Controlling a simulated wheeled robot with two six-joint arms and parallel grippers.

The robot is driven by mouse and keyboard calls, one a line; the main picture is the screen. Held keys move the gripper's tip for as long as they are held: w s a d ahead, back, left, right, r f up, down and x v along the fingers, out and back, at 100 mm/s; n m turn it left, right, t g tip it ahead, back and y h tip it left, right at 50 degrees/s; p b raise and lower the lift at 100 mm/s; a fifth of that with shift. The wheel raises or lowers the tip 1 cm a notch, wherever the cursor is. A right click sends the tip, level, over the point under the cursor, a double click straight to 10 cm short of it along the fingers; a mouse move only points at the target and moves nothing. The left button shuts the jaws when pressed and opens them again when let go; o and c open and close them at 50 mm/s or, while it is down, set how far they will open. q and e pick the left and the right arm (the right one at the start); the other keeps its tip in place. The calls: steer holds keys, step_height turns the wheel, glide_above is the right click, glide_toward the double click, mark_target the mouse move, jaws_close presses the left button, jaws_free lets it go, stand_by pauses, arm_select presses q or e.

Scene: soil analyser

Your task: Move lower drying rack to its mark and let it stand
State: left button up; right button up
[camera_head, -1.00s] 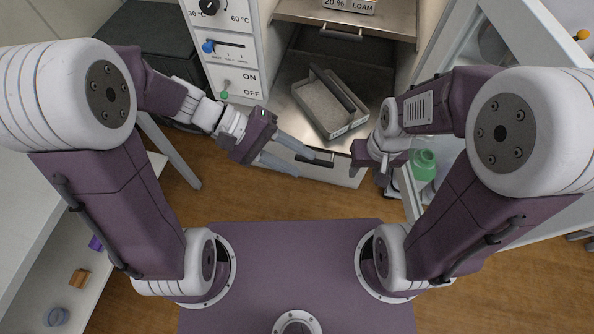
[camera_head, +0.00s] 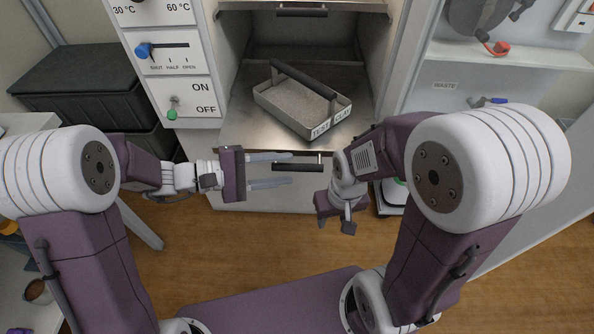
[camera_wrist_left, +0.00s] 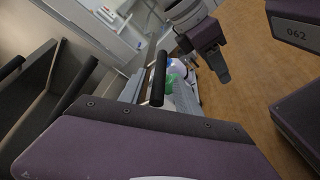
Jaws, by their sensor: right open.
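The lower drying rack (camera_head: 238,132) is a bare metal shelf pulled out of the cabinet, with a light front panel and a dark bar handle (camera_head: 303,168). A grey tray (camera_head: 330,124) with a dark carrying bar, labelled TEST CLAY, sits on it. My left gripper (camera_head: 290,169) is open, its two pale fingers apart on either side of the handle's left part; contact cannot be told. In the left wrist view a dark bar (camera_wrist_left: 158,76), likely this handle, stands ahead of the gripper. My right gripper (camera_head: 335,226) is open and empty, right of and nearer than the handle.
The upper rack's handle (camera_head: 302,12) shows above. A control panel (camera_head: 170,55) with a blue lever and a green switch is left of the opening. A black box (camera_head: 85,85) stands further left. A WASTE-labelled bench (camera_head: 445,85) is right. Wooden floor (camera_head: 240,245) lies in front.

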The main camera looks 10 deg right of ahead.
mark_target(297, 167)
arm_select(q)
steer(key=b+x, duration=0.1)
steer(key=x, duration=0.3)
steer(key=shift+d, duration=0.15)
jaws_close()
stand_by(1.2)
